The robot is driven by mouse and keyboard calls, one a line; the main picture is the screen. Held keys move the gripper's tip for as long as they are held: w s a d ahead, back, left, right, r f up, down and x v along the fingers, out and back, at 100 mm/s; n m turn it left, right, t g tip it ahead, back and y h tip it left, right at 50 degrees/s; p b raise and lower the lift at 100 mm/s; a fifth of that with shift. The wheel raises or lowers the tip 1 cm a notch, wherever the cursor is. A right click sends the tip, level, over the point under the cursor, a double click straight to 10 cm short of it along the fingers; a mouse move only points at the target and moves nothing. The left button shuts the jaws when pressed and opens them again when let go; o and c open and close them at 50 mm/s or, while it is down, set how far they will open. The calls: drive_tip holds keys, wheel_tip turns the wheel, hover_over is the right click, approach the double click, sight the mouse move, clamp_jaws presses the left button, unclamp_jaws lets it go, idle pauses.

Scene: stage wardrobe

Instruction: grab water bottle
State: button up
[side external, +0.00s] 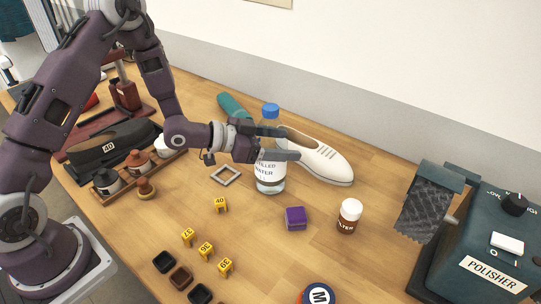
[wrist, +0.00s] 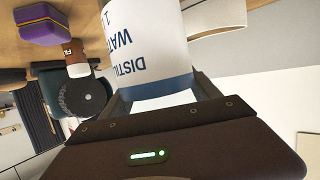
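The water bottle (side external: 271,178) is clear with a blue cap and a white "distilled water" label. It stands upright on the table in the side view. In the wrist view its label (wrist: 150,50) fills the space between the fingers, upside down. My gripper (side external: 281,143) is level at the bottle's upper part, with one finger on each side of it. In the wrist view my gripper (wrist: 160,95) has both fingers very close to the label's edges. I cannot tell whether they press on it. The finger on the far side is partly hidden by the bottle.
A white shoe (side external: 322,160) lies close behind the bottle. A purple box (side external: 295,218) and a brown jar with a white cap (side external: 349,216) stand in front and to the right. Yellow number markers (side external: 221,204) lie to the left front. A polisher (side external: 480,250) stands at the far right.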

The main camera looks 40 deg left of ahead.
clamp_jaws()
drive_tip(key=shift+r, duration=0.1)
